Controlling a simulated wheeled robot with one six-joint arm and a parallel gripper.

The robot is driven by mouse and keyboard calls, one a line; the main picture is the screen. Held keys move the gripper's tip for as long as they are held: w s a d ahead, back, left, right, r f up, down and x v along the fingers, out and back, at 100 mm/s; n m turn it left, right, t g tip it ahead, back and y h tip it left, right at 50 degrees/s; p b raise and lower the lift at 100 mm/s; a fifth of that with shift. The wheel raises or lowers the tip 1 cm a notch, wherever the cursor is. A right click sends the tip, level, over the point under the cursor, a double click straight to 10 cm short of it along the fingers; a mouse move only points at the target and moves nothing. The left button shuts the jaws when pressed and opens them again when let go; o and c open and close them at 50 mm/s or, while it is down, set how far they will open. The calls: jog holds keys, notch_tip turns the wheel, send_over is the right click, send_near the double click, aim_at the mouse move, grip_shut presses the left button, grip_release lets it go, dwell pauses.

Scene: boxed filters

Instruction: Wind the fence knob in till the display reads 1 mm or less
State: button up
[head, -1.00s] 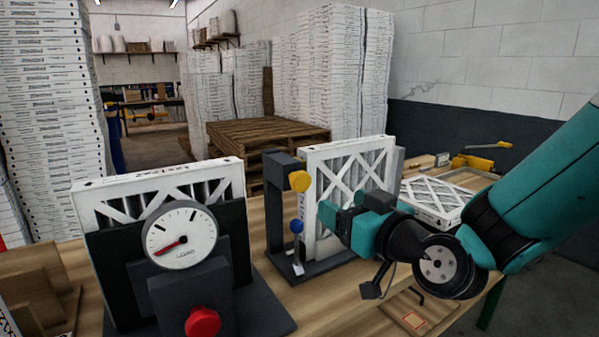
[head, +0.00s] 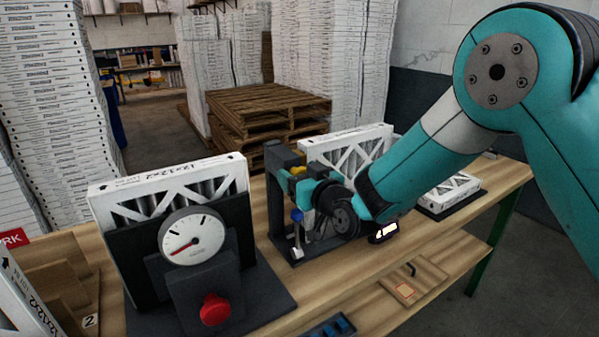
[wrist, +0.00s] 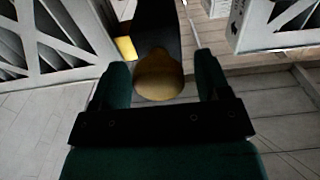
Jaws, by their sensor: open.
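A dark fixture (head: 277,213) holding a white boxed filter (head: 350,146) stands mid-bench. It has a yellow knob (head: 298,170) high up and a blue knob (head: 296,215) below. My gripper (head: 291,181) is at the upper knob, partly hiding it. In the wrist view, my gripper (wrist: 163,82) is open, with a rounded yellow-brown knob (wrist: 158,80) between its fingers. The knob looks very near the left finger, with a gap at the right; contact cannot be told. A small black box with a lit display (head: 386,231) sits right of the fixture; its reading is not legible.
A dial-gauge stand (head: 193,236) with a red knob (head: 215,310) and another boxed filter (head: 167,190) stands at left. A flat filter (head: 450,192) lies at the bench's right. Pallets (head: 265,115) and filter stacks stand behind.

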jog(key=c, duration=0.9)
jog(key=shift+o, duration=0.2)
jog(key=shift+m, duration=0.3)
jog(key=m+b, duration=0.4)
jog(key=m, duration=0.1)
jog(key=shift+d+f, duration=0.1)
jog(key=shift+f, duration=0.05)
jog(key=m+b, duration=0.2)
jog(key=m, duration=0.4)
jog(key=shift+w+b, duration=0.1)
jog(key=shift+b, duration=0.2)
